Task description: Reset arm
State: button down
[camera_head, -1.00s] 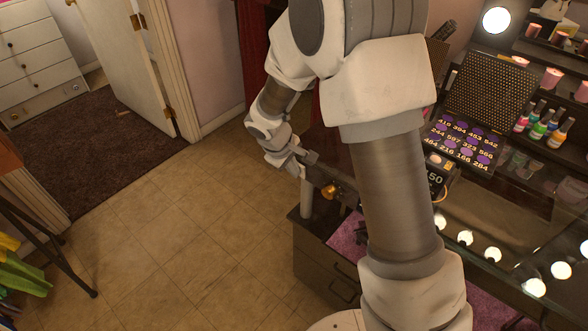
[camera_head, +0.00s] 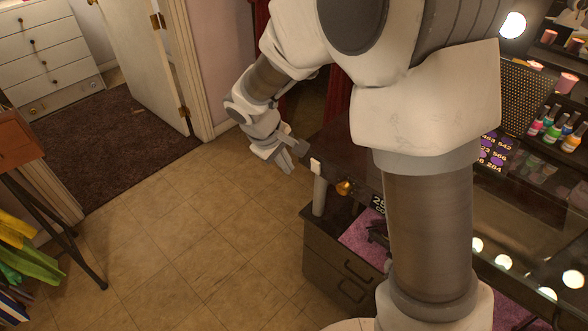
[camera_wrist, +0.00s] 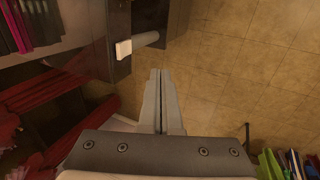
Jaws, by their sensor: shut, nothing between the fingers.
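My gripper (camera_head: 287,167) is at the end of my folded arm, over the tiled floor just left of the dark vanity. In the wrist view my gripper (camera_wrist: 160,72) points down toward the floor, its two fingers together with nothing between them. My upper arm covers much of the vanity in the head view.
The dark vanity (camera_head: 335,262) with drawers stands at the right, with a white post (camera_head: 319,190) and a brass knob (camera_head: 345,187) near its left corner. Lit bulbs (camera_head: 504,262) and nail polish bottles (camera_head: 553,125) are on its right. Open tiled floor (camera_head: 190,230) lies left. A white door (camera_head: 143,65) stands open behind.

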jog(key=shift+s+a+r, duration=0.25)
jog(key=shift+a+r, duration=0.05)
jog(key=shift+r, duration=0.3)
jog(key=s+d+r+m+y, duration=0.1)
jog(key=s+d+r+m, duration=0.3)
jog(key=s+d+r, duration=0.6)
jog(key=s+d+r+m+t+y, duration=0.1)
jog(key=s+d+r+m, duration=0.1)
jog(key=s, duration=0.3)
jog(key=s+d+r+m+t+y, duration=0.1)
jog(key=s+d+r+m, duration=0.1)
jog(key=s, duration=0.4)
jog(key=shift+r+m, duration=0.5)
jog(key=shift+r, duration=0.25)
jog(key=shift+s, duration=0.1)
